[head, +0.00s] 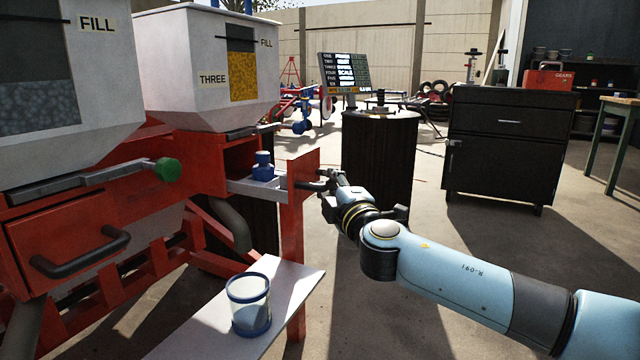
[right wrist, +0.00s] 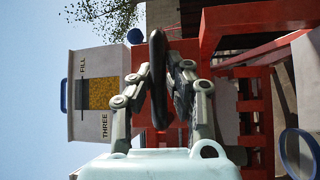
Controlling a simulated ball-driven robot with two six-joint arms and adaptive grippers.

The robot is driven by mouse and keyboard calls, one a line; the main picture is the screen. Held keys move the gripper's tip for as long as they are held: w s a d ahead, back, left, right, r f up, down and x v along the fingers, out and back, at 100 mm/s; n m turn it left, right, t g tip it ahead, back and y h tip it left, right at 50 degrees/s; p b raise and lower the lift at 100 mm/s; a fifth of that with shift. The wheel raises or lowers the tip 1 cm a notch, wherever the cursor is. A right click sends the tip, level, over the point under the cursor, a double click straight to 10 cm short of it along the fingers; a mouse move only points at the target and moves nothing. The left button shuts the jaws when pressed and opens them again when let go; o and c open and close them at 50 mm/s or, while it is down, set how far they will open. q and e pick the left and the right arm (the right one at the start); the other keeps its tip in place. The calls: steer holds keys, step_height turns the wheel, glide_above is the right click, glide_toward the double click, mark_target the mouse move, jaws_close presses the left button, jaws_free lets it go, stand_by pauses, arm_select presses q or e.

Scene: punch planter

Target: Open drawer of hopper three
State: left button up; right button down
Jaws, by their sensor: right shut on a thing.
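Hopper three (head: 205,60) is white, with a "THREE" label and a window of yellow grain; it also shows sideways in the right wrist view (right wrist: 90,120). Its drawer (head: 252,189) stands out from the red frame, with a grey side and a dark opening behind it. A small blue object (head: 263,168) sits in or on the drawer. My right gripper (head: 328,184) is at the front of the drawer, shut on the dark handle (right wrist: 157,65), which lies between the fingers in the right wrist view. The drawer's inside is mostly hidden. My left gripper is not in view.
A clear cup with blue rims (head: 250,308) stands on a pale board (head: 292,283) below. The neighbouring hopper's red drawer (head: 65,235) is shut. A dark barrel (head: 380,160) and a black cabinet (head: 505,150) stand behind my right arm. The floor between them is open.

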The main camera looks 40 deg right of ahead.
steer(key=shift+s+d+r, duration=0.1)
steer(key=shift+s+d, duration=0.05)
steer(key=shift+s, duration=0.15)
steer(key=c, duration=1.3)
jaws_free()
steer(key=v, duration=1.2)
